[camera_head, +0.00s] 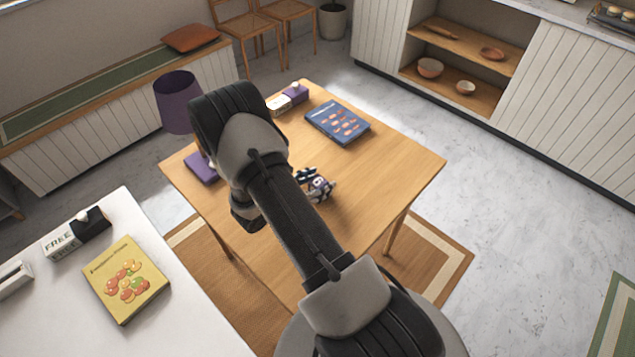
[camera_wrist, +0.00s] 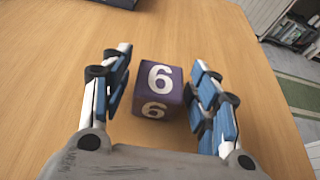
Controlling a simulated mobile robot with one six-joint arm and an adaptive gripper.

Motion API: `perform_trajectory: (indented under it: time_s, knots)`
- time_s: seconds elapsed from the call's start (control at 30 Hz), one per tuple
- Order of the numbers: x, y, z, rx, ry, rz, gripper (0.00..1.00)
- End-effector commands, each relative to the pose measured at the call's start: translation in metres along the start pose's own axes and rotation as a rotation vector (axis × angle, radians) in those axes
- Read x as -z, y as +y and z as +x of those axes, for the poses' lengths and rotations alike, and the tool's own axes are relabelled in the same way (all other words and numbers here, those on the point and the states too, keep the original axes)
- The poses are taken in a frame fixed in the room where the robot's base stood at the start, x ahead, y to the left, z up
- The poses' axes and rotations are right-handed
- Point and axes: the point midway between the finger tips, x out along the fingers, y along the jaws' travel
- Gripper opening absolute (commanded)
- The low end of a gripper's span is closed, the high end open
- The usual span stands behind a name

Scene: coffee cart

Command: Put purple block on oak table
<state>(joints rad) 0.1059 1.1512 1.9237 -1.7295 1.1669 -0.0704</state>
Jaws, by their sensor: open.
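The purple block (camera_wrist: 158,88), a cube with a white 6 on its faces, appears to rest on the oak table (camera_wrist: 52,75). In the head view the block (camera_head: 321,185) is near the middle of the oak table (camera_head: 385,160), partly covered by my gripper (camera_head: 309,179). In the wrist view my gripper (camera_wrist: 160,65) is open, with one finger on each side of the block. Gaps show between the block and both fingers.
A white counter (camera_head: 190,310) at front left holds a yellow book (camera_head: 127,281). The table's right side is clear.

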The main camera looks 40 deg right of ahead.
Motion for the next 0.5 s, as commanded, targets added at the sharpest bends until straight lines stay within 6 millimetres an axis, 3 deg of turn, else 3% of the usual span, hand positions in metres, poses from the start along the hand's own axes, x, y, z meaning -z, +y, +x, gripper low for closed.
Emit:
perform_trajectory:
  time_s: [0.33,0.5]
  knots:
    - [-0.003,0.000,-0.001,0.000,0.000,0.001,0.58]
    - [-0.004,0.001,-0.025,-0.004,0.000,-0.002,0.58]
